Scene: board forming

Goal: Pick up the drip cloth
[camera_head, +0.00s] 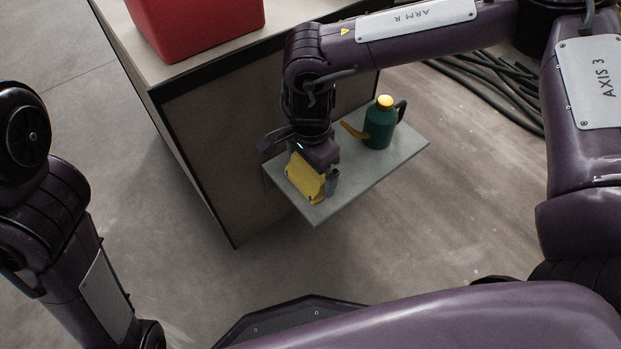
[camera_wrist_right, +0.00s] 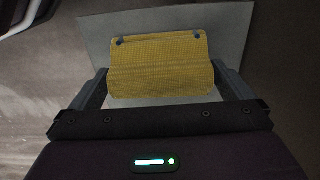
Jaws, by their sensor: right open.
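The drip cloth (camera_head: 304,178) is yellow and lies on a small grey shelf (camera_head: 390,165) on the side of a cabinet. In the right wrist view the cloth (camera_wrist_right: 160,65) looks folded or rolled, with ribbed texture and two small dark spots near its far edge. My right gripper (camera_wrist_right: 160,84) is open, with one finger on either side of the cloth's near part. I cannot tell whether the fingers touch it. In the head view the right gripper partly covers the cloth. The left arm shows at the left edge, but its gripper is out of view.
A green can with a yellow cap and spout (camera_head: 379,124) stands on the shelf right of the cloth. A red bin (camera_head: 200,25) sits on the cabinet top (camera_head: 135,55). Dark cables (camera_head: 490,85) lie on the floor at the upper right.

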